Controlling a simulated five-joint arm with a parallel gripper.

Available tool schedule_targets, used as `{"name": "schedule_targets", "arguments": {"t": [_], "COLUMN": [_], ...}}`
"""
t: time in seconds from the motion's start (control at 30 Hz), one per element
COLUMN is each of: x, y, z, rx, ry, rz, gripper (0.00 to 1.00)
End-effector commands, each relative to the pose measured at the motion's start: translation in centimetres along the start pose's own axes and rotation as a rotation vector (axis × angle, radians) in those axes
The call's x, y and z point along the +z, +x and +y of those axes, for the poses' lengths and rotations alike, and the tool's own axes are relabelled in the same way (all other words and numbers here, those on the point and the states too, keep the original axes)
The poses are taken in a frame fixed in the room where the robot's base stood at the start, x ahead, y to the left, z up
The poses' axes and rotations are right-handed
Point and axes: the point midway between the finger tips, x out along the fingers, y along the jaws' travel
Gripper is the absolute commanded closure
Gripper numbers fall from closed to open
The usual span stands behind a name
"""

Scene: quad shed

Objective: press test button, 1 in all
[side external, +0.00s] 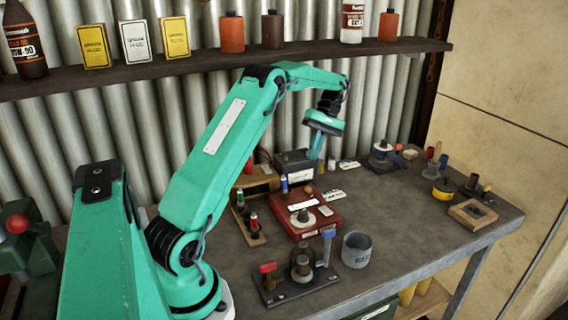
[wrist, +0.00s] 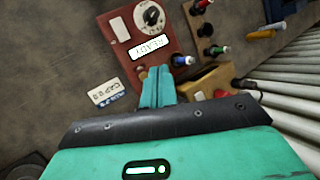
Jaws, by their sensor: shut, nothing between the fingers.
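A red tester box (side external: 318,223) sits in the middle of the bench. Its top carries a pale round dial (wrist: 150,15), a white label reading READY (wrist: 149,47) and a small blank white rectangle (wrist: 120,28). A small brown round knob (side external: 308,190) stands at the box's back edge; it is partly hidden by my fingers in the wrist view. I cannot tell for sure which part is the test button. My gripper (side external: 317,151) is shut and empty, above and behind the box. In the wrist view my fingertips (wrist: 158,70) point at the box's label edge, beside the knob.
A wooden rack with coloured cells (wrist: 203,30) lies beside the box. A lettered card (wrist: 103,92) lies on the other side. A grey cup (side external: 356,249) and a fixture with red and blue levers (side external: 300,268) stand in front. The bench's right middle is clear.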

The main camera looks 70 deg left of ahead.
Motion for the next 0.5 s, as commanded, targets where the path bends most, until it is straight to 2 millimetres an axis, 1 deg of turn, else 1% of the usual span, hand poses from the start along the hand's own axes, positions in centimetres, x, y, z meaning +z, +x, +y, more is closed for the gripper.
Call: {"name": "schedule_targets", "arguments": {"t": [0.03, 0.2, 0.5], "x": [-0.6, -1.4, -1.6], "y": [0.1, 0.4, 0.4], "z": [-0.1, -0.4, -0.6], "rx": [-0.009, -0.034, -0.042], "ry": [-0.011, -0.031, -0.036], "rz": [-0.014, -0.049, -0.059], "gripper": [1.00, 1.00, 1.00]}}
